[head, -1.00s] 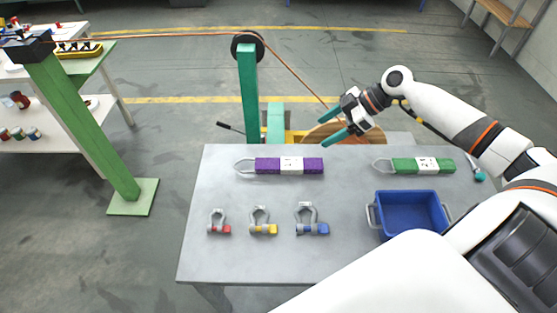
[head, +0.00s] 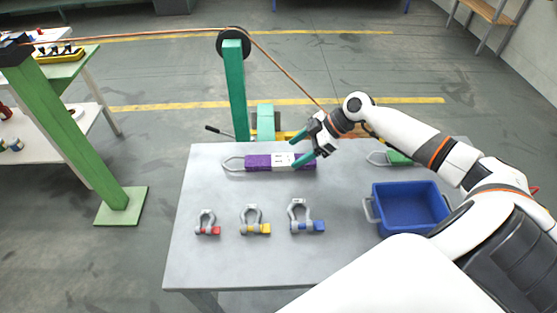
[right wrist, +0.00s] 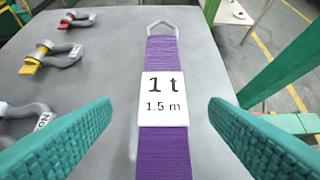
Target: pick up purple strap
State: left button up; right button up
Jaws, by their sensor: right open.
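The purple strap (head: 258,162) lies flat along the back of the grey table, with a white label and a grey metal loop at its left end. In the right wrist view the purple strap (right wrist: 162,100) runs lengthwise between my fingers, and its label reads "1 t 1.5 m". My right gripper (head: 298,150) is open above the strap's right end, with its teal fingers apart. In the right wrist view the fingers of the right gripper (right wrist: 160,125) stand on either side of the strap with gaps. Nothing is between them in contact. My left gripper is not in view.
Shackles with red (head: 208,225), yellow (head: 254,222) and blue (head: 304,220) pins lie along the front of the table (head: 230,265). A blue bin (head: 408,207) stands at the right. A green strap (head: 398,158) is partly hidden by my arm. A teal post (head: 236,90) rises behind the table.

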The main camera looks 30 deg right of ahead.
aim_at(280, 159)
jog(key=x, duration=0.1)
jog(key=p+x, duration=0.1)
jog(key=x, duration=0.1)
jog(key=p+x, duration=0.1)
jog(key=shift+w+a, duration=0.4)
jog(key=shift+w, duration=0.05)
jog(key=shift+w+a+f, duration=0.15)
jog(key=shift+a+f, duration=0.1)
jog(key=shift+f, duration=0.15)
jog(key=shift+r, duration=0.1)
jog(key=c, duration=1.3)
